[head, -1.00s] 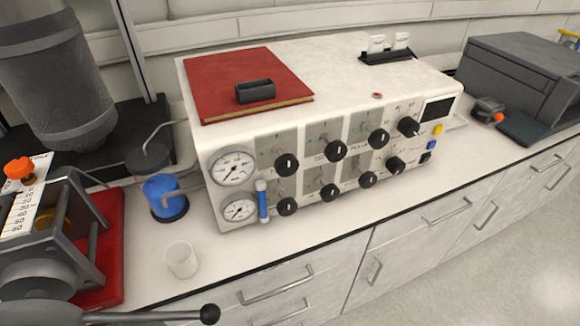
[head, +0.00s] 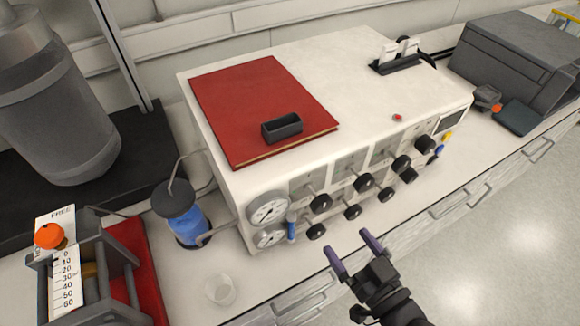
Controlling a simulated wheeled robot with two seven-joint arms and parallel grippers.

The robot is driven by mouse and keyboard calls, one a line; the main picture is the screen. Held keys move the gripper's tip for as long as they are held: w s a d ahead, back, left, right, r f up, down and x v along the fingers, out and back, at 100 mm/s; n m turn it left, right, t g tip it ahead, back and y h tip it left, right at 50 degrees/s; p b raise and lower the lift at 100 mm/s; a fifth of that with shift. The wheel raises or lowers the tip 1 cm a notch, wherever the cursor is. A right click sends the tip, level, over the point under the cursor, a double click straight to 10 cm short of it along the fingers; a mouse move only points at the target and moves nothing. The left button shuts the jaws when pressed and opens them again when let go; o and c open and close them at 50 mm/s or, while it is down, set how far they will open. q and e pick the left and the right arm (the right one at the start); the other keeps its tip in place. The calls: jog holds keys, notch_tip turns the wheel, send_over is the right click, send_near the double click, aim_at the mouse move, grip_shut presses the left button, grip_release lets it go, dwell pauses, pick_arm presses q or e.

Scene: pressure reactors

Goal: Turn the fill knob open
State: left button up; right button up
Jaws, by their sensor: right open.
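The white control box (head: 330,60) stands on the bench. Its front carries two rows of black knobs, such as an upper-row knob (head: 321,203) and a lower-row knob (head: 353,212). I cannot read which one is labelled fill. Two round gauges and a small blue handle (head: 291,226) are at the panel's left end. My right gripper (head: 354,249) comes in from the lower right. Its two purple-tipped fingers are apart with nothing between them. It appears in front of and below the knobs, seemingly clear of the panel. My left gripper is not in view.
A red book (head: 240,90) with a small black tray (head: 283,127) lies on the box. A blue-filled bottle (head: 187,222) and a clear beaker (head: 220,289) stand left of the panel. An orange-knobbed device (head: 85,270) is at lower left. Floor is open at lower right.

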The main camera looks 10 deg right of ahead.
aim_at(324, 207)
jog(key=x, duration=0.6)
jog(key=r+x, duration=0.1)
jog(key=x, duration=0.1)
jog(key=shift+w+a+b, duration=0.15)
jog(key=shift+w+b, duration=0.2)
jog(key=shift+w, duration=0.05)
jog(key=shift+w+a, duration=0.15)
jog(key=shift+w, duration=0.2)
